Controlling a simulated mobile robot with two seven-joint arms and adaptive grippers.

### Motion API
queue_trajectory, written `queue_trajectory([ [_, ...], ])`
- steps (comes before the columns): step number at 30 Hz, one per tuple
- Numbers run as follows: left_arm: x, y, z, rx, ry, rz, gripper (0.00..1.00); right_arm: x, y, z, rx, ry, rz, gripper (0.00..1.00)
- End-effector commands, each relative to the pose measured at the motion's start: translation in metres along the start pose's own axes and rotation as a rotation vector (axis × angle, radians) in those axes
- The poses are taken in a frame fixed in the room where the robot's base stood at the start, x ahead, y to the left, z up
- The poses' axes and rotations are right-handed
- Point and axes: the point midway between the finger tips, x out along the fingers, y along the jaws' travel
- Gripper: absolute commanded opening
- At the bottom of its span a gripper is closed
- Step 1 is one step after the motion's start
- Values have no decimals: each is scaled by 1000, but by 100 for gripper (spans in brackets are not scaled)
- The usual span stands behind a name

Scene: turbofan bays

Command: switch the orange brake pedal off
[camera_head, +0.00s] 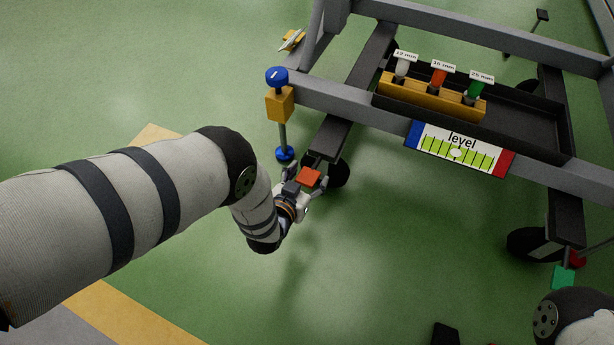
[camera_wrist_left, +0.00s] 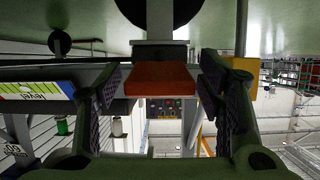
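The orange brake pedal (camera_head: 309,178) is a small flat plate by the dark wheel at the left corner of the grey stand. My left gripper (camera_head: 303,190) is right at it in the head view and partly covers its surroundings. In the left wrist view, the pedal (camera_wrist_left: 162,80) shows as an orange-red block between the two dark finger pads of my left gripper (camera_wrist_left: 160,88). The fingers are spread wide with gaps on both sides, holding nothing. Contact with the pedal cannot be made out. My right gripper is not identifiable; only part of that arm shows at lower right.
The stand's grey frame (camera_head: 350,103) carries a yellow rack (camera_head: 430,97) and a level gauge (camera_head: 458,149). A blue-knobbed post (camera_head: 282,133) stands left of the pedal. A green pedal (camera_head: 563,277) is by the right wheel. Green floor in front is mostly clear.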

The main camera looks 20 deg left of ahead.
Motion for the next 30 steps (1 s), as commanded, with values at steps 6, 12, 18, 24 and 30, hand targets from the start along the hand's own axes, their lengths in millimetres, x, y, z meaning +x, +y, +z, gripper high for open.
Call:
queue_trajectory([
  [6, -16, 0, 3, 0, -7, 0, 62, 0, 0, 0, 0, -1, 0, 40],
  [12, -68, 0, 2, 0, -7, 1, 62, 0, 0, 0, 0, 0, 0, 40],
  [18, -110, 0, 1, 0, -3, 0, 62, 0, 0, 0, 0, -1, 0, 40],
  [24, -121, 0, 0, -1, 1, 0, 62, 0, 0, 0, 0, 0, 0, 40],
  [30, -120, 0, 0, 0, 0, 0, 62, 0, 0, 0, 0, 0, 0, 40],
])
